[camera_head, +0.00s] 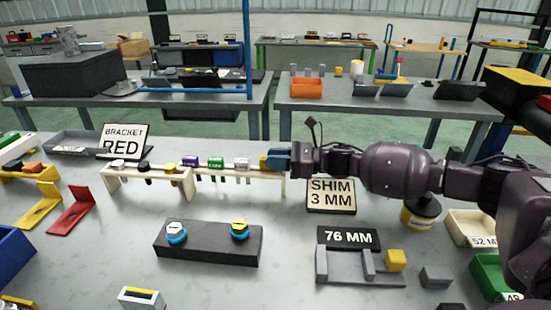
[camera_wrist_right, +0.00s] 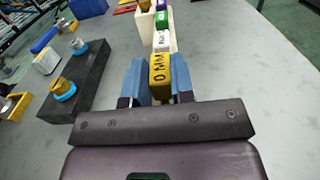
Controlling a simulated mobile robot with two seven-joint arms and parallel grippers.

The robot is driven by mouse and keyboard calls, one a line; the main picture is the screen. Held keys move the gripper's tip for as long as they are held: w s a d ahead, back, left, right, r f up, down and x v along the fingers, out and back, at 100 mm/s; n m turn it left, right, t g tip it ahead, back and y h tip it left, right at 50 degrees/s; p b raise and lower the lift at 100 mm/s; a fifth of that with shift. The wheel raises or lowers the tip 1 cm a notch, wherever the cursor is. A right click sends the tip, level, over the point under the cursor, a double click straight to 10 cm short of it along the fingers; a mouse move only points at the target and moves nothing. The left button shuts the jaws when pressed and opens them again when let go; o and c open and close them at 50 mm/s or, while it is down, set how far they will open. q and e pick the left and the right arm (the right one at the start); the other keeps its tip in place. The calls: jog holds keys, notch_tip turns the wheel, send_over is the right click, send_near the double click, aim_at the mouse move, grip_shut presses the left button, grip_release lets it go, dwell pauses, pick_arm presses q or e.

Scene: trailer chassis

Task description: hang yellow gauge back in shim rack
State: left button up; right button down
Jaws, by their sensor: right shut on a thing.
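The yellow gauge (camera_wrist_right: 159,75), with "MM" lettering on its face, is between the blue fingers of my right gripper (camera_wrist_right: 157,80). In the head view the right gripper (camera_head: 276,158) is at the right end of the cream shim rack (camera_head: 268,179), and only a small yellow edge of the gauge (camera_head: 263,162) shows. The white gauge (camera_head: 241,163), green gauge (camera_head: 216,163) and purple gauge (camera_head: 190,161) hang in a row on the rack, left of the gripper. My left gripper is not in view.
A second cream rack (camera_head: 150,172) stands left of the shim rack. A dark block (camera_head: 207,244) with two blue-ringed knobs lies in front. A "SHIM 3 MM" sign (camera_head: 331,196) and a "76 MM" sign (camera_head: 348,238) stand to the right. Bare tabletop lies between rack and block.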

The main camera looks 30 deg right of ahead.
jog(key=shift+f, duration=0.6)
jog(key=c, duration=0.9)
grip_release()
notch_tip(320, 180, up, 6)
jog(key=shift+r, duration=0.1)
notch_tip(320, 180, up, 14)
jog(key=p, duration=0.1)
jog(key=shift+p, duration=0.3)
